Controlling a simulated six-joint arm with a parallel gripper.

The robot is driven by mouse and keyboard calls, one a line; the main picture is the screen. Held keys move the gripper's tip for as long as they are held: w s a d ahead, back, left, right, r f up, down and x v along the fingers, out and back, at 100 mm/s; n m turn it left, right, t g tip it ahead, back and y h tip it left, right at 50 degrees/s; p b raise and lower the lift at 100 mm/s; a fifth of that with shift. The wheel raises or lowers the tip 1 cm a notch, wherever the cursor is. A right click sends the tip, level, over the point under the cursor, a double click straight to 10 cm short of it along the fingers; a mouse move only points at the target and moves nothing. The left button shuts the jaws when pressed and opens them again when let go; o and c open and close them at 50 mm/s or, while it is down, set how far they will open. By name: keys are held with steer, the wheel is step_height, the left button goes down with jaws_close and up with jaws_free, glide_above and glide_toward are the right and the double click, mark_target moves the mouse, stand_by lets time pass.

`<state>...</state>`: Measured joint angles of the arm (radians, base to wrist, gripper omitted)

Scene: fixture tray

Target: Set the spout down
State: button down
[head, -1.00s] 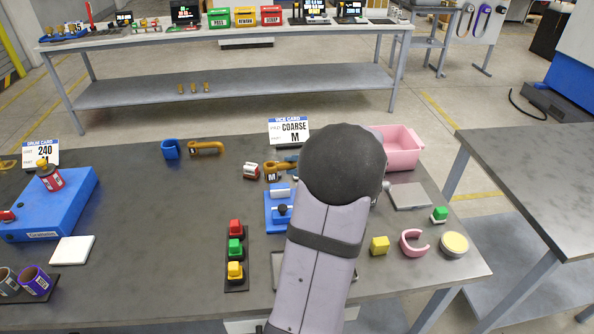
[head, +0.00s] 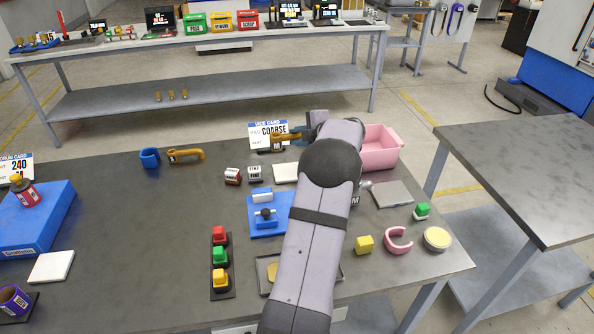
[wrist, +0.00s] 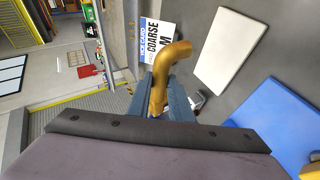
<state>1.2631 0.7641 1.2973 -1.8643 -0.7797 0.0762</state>
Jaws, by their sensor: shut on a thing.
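My gripper (head: 300,133) is shut on a brass, bent spout (head: 283,138) marked M. In the head view the spout overlaps the lower part of the COARSE M card (head: 268,129), beyond the white pad (head: 286,172). In the wrist view the spout (wrist: 160,80) stands out from between the blue-grey jaws, its curved end bending right. It looks held above the table, but the exact gap cannot be told. A second brass spout (head: 187,155) lies at the left beside a blue cup (head: 150,157).
A blue vise-like fixture (head: 262,228) stands nearer than the white pad. Two small labelled blocks (head: 233,176) sit left of the pad. A pink bin (head: 388,150) stands right of my arm. Bare tabletop (head: 150,215) lies at the centre left.

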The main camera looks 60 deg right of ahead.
steer(key=shift+d+r, duration=0.1)
steer(key=shift+d, duration=0.2)
steer(key=shift+f+p, duration=0.45)
steer(key=shift+f, duration=4.55)
steer(key=shift+f, duration=0.15)
steer(key=c, duration=1.9)
jaws_free()
steer(key=shift+o, duration=0.2)
steer(key=b+v, duration=0.2)
steer(key=v, duration=1)
